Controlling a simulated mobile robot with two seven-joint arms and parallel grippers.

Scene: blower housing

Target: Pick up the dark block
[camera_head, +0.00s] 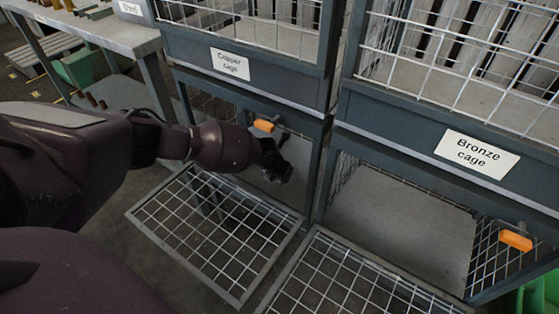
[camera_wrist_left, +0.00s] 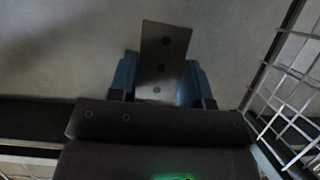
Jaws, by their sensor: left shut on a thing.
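The dark block (camera_wrist_left: 165,48) shows in the left wrist view as a flat grey plate-like piece with a row of holes. It sits between the blue fingers of my left gripper (camera_wrist_left: 158,82), which is shut on it. The block's far end sticks out past the fingertips over a plain grey surface. In the head view my left gripper (camera_head: 277,170) reaches into the lower opening of the copper cage (camera_head: 310,200). The block cannot be clearly told from the gripper there. My right gripper is not in view.
The copper cage's lower mesh door (camera_head: 215,225) is folded down open. The bronze cage (camera_head: 400,225) beside it also has its lower door down. Orange handles (camera_head: 264,125) show at the openings. Wire mesh (camera_wrist_left: 285,95) stands close on the right in the left wrist view.

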